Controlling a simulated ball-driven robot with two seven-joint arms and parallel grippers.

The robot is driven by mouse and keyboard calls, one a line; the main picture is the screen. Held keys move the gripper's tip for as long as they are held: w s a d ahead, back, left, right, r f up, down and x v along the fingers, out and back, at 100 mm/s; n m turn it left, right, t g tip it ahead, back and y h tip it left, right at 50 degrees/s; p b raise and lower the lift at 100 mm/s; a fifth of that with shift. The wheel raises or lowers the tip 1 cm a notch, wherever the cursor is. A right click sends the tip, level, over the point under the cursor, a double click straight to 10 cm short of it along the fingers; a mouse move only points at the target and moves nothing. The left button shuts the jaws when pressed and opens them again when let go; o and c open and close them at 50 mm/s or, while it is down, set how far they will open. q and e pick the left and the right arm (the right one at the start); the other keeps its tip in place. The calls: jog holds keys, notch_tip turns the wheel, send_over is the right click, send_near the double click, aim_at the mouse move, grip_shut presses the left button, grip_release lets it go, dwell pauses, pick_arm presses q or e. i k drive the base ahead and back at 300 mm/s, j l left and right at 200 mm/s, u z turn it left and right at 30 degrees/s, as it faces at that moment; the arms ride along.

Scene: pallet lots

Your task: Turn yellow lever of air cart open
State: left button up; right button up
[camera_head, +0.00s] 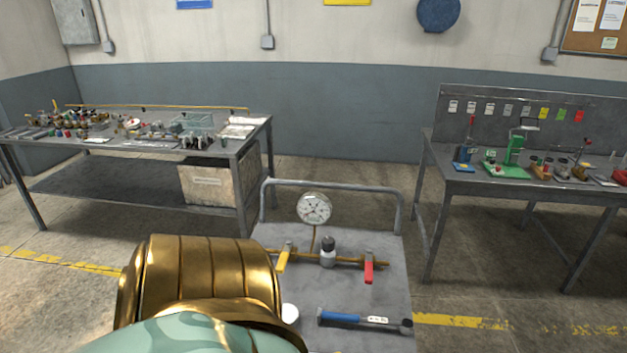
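The air cart (388,300) stands in front of me, a grey top with a raised rail at its far side. A brass pipe (345,260) runs across it from left to right. The yellow lever (283,260) is at the pipe's left part and points toward me, slanting slightly left, across the pipe. A red lever (369,270) at the right end also points toward me across the pipe. A round gauge (314,208) rises behind the pipe. A gold and teal part of my arm covers the cart's near left. Neither gripper shows.
A blue-handled tool (360,319) and a white round object (290,313) lie on the cart's near part. A cluttered workbench (255,125) with a box (212,183) beneath stands back left. Another bench (460,185) stands right. Floor between the cart and right bench is clear.

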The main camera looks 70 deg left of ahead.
aim_at(283, 257)
jog(key=u, duration=2.35)
